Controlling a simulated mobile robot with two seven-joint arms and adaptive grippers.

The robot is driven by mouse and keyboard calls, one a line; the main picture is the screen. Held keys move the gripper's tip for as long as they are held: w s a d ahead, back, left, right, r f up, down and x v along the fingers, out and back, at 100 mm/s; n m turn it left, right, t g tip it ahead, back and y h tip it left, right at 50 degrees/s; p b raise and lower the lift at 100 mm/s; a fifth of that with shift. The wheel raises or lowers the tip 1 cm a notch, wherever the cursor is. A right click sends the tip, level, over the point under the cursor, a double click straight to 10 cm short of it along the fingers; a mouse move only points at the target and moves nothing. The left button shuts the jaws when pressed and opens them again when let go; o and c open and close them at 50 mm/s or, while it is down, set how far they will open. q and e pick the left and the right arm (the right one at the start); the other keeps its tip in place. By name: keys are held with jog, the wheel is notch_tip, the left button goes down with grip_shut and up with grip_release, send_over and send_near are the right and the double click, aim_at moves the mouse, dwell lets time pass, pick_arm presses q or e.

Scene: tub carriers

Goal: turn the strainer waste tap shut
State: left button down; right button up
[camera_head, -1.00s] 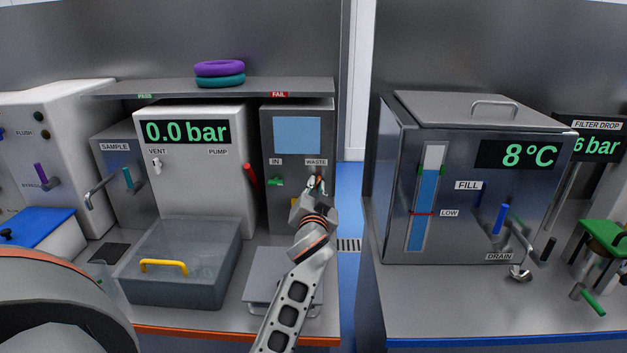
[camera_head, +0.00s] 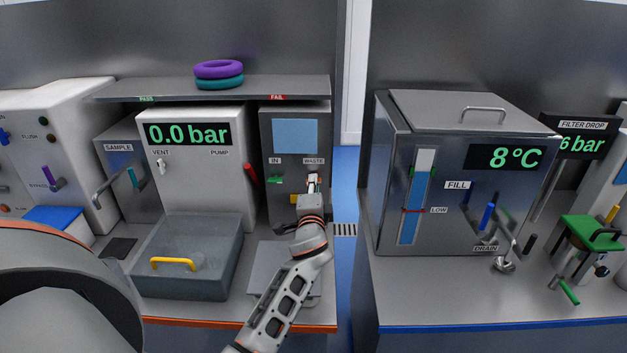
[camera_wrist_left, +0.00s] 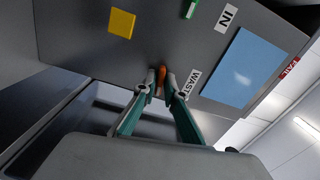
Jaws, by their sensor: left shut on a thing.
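The strainer is a grey box (camera_head: 295,150) with a pale blue window and the labels IN and WASTE. Its waste tap (camera_wrist_left: 161,80) has an orange-brown handle, seen in the left wrist view near the WASTE label. My left gripper (camera_head: 312,183) reaches the strainer front just below that label. In the left wrist view my left gripper (camera_wrist_left: 163,82) has its two fingers on either side of the orange handle, closed on it. The fingers hide part of the handle, and its base is hard to make out. My right gripper is not in view.
A green IN tap (camera_head: 275,181) and a yellow square (camera_wrist_left: 121,23) are on the same strainer front. A red pump handle (camera_head: 250,174) is close to the left. A grey plate (camera_head: 265,270) lies below my arm. A gap separates this bench from the tank (camera_head: 400,150).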

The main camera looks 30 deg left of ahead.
pick_arm(q)
jog(key=shift+m+p, duration=0.4)
jog(key=shift+m, duration=0.5)
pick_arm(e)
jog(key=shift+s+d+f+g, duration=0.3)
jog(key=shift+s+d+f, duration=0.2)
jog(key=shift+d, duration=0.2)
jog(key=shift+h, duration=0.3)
pick_arm(q)
jog(key=c, duration=2.1)
grip_release()
jog(key=shift+a, duration=0.1)
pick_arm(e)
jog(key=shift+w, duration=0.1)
pick_arm(q)
jog(key=v, duration=1.2)
